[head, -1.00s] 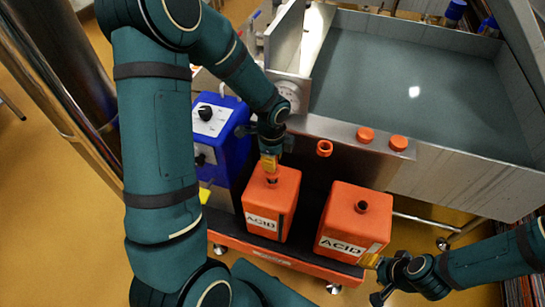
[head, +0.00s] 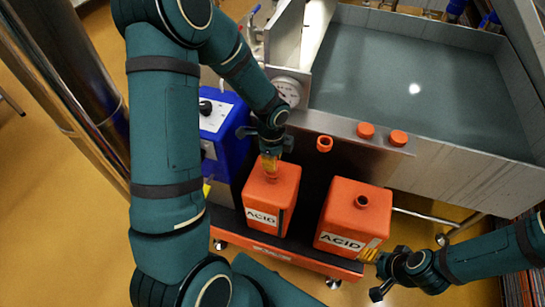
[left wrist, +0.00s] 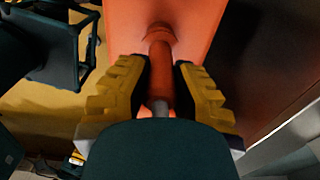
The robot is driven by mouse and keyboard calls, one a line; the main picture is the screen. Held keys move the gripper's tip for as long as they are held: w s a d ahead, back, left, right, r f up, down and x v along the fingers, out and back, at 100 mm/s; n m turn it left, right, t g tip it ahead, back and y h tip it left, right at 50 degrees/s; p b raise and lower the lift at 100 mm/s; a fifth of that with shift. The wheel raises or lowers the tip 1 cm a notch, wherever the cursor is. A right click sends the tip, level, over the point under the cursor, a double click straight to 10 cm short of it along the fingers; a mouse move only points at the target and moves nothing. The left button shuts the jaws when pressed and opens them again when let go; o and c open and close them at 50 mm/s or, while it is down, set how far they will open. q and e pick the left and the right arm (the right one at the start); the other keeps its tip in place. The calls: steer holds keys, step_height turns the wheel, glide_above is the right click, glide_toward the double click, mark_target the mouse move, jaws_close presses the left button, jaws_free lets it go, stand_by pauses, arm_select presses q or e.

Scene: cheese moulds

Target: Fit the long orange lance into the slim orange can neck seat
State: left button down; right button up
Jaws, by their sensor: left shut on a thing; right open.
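My left gripper (head: 270,163) is above the slim orange can (head: 270,200), the left one of two marked ACID. In the left wrist view its yellow fingers (left wrist: 158,95) are shut on an orange lance (left wrist: 160,75) with a grey shaft part. The lance points down at the neck seat (left wrist: 160,38) of the can and lines up with it. How deep it sits in the neck is hidden. My right gripper (head: 370,254) is open at the lower right side of the wider orange can (head: 345,205); I cannot tell if it touches.
Both cans stand on a low orange trolley (head: 272,253). Behind is a large steel vat (head: 440,165) with two orange caps (head: 366,130) and an orange ring (head: 324,144) at its front. A blue box (head: 232,130) stands close left of the slim can.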

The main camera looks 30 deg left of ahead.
arm_select(q)
steer(key=shift+f, duration=0.85)
steer(key=c, duration=0.9)
jaws_free()
steer(key=shift+o, duration=0.2)
step_height(320, 180, up, 12)
steer(key=shift+a+r, duration=0.1)
steer(key=s+d+f+n+t+h, duration=0.1)
steer(key=s+d+f+n, duration=0.3)
steer(key=d+f+n, duration=0.4)
steer(key=s+d+f+n+h, duration=0.2)
steer(key=s+d+f+n, duration=0.3)
steer(key=d+f+n, duration=0.4)
step_height(320, 180, down, 3)
steer(key=shift+s+d+r+t+h, duration=0.2)
steer(key=shift+d+t+h, duration=0.1)
steer(key=shift+t+h, duration=0.1)
